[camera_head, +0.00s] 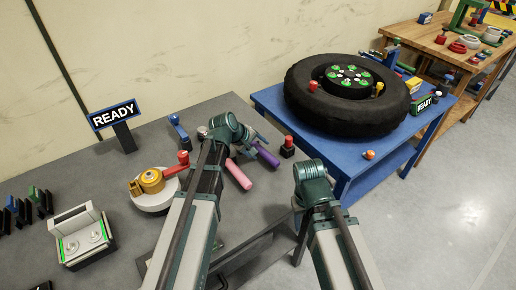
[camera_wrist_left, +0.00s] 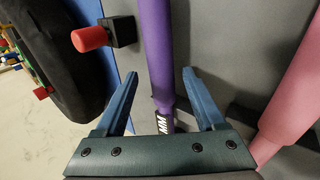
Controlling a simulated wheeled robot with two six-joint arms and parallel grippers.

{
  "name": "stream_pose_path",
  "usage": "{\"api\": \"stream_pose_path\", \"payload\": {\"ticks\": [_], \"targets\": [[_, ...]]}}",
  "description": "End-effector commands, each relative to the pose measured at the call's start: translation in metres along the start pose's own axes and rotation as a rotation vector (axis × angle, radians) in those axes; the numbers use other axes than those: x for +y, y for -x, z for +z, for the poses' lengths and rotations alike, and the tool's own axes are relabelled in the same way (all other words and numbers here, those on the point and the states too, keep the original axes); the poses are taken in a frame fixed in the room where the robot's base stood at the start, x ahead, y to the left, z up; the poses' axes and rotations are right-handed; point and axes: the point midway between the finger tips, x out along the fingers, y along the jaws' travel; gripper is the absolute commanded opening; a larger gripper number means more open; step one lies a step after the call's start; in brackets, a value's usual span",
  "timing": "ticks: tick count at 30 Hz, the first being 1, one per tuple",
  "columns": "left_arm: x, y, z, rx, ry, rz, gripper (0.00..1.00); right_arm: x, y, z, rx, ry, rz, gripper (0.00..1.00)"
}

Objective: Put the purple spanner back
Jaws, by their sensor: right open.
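The purple spanner (camera_head: 267,156) lies on the grey bench, partly hidden by my left gripper in the head view. My left gripper (camera_head: 248,140) is over it. In the left wrist view the purple shaft (camera_wrist_left: 155,45) runs between my two blue, parted fingers, with a visible gap on the right side; a dark piece with white lettering is at its near end. A pink tool (camera_head: 238,174) lies beside it, also at the right of the left wrist view (camera_wrist_left: 293,105). My right gripper (camera_head: 312,172) is by the bench's right edge, open and without a visible object; its fingers are mostly hidden.
A small red-topped black block (camera_head: 288,147) stands just right of the purple spanner. A blue table (camera_head: 395,160) with a large tyre (camera_head: 340,118) is at the right. A gold-and-white device (camera_head: 152,186) and a READY sign (camera_head: 115,115) stand at the left.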

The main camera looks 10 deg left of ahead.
Motion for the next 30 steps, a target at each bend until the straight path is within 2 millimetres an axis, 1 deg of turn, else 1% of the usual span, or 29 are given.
{"api": "stream_pose_path", "payload": {"ticks": [6, 8, 10, 24, 30], "targets": [[0.000, 0.001, 0.000, -0.001, 0.001, -0.001, 0.71, 0.000, 0.001, 0.000, 0.000, 0.000, 0.000, 0.50], [0.000, 0.005, 0.000, -0.001, 0.001, -0.001, 0.71, 0.000, 0.004, 0.000, 0.000, 0.000, 0.000, 0.50], [0.001, 0.013, 0.001, 0.000, 0.001, -0.001, 0.71, 0.001, 0.011, 0.001, 0.000, 0.000, 0.000, 0.50], [0.003, 0.101, 0.001, 0.000, 0.001, -0.001, 0.71, 0.008, 0.083, 0.005, 0.000, 0.000, 0.000, 0.50], [0.002, 0.126, 0.001, 0.001, 0.001, 0.000, 0.71, 0.010, 0.102, 0.006, 0.000, 0.000, 0.000, 0.50]]}}
